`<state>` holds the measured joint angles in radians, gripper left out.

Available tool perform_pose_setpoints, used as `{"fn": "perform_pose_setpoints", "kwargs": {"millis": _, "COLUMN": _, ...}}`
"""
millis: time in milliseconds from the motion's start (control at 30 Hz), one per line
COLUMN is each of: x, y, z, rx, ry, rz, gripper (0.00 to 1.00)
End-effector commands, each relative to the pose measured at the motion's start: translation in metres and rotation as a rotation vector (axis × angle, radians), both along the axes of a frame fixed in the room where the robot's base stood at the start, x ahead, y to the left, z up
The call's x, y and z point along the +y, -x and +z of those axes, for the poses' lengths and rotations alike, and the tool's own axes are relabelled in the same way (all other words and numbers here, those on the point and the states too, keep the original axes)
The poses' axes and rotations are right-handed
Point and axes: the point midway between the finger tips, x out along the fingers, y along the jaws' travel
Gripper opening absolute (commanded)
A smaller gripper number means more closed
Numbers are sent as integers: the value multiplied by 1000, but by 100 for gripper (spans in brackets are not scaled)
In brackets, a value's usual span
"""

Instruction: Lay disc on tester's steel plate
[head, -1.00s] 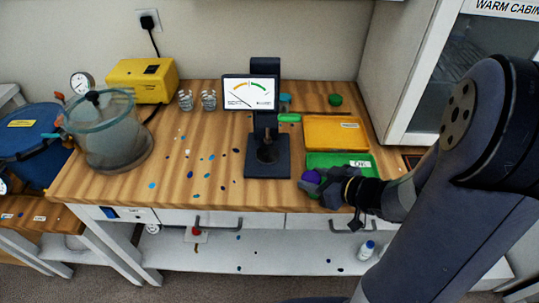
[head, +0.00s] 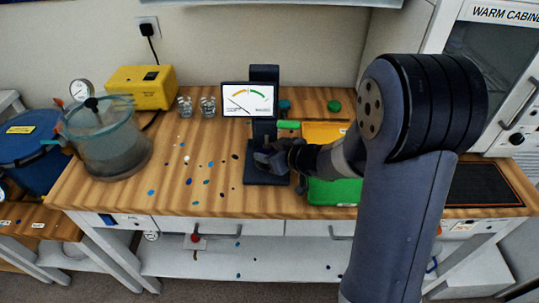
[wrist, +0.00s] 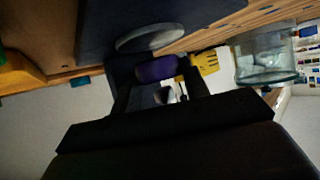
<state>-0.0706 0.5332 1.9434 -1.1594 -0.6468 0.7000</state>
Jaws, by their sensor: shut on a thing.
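The tester (head: 250,98) stands at the back middle of the bench, with a dial screen above and a dark base (head: 252,177) in front. My gripper (head: 266,158) is over that base, in front of the tester's post. In the wrist view, my gripper (wrist: 160,82) is shut on a purple disc (wrist: 156,68), held between the fingertips. The round pale steel plate (wrist: 148,37) shows close to the disc, on the dark base. I cannot tell whether they touch. In the head view, my gripper hides the disc and the plate.
A green tray (head: 325,193) and an orange tray (head: 322,131) lie right of the tester, partly behind my arm. A glass chamber (head: 108,145) and a yellow pump (head: 141,86) stand at the left. Two small glasses (head: 208,106) stand behind. Small drops dot the wood left of the base.

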Motion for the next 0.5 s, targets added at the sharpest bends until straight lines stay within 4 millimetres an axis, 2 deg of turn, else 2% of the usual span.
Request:
{"fn": "perform_pose_setpoints", "kwargs": {"millis": 33, "x": 0, "y": 1, "z": -12, "rx": 6, "ry": -1, "rz": 0, "gripper": 21}}
{"fn": "perform_pose_setpoints", "kwargs": {"millis": 100, "x": 0, "y": 1, "z": -16, "rx": 3, "ry": 0, "rz": 0, "gripper": 21}}
{"fn": "perform_pose_setpoints", "kwargs": {"millis": 467, "x": -1, "y": 1, "z": -19, "rx": 1, "ry": -1, "rz": 0, "gripper": 21}}
{"fn": "perform_pose_setpoints", "kwargs": {"millis": 500, "x": -1, "y": 1, "z": -18, "rx": 1, "ry": -1, "rz": 0, "gripper": 46}}
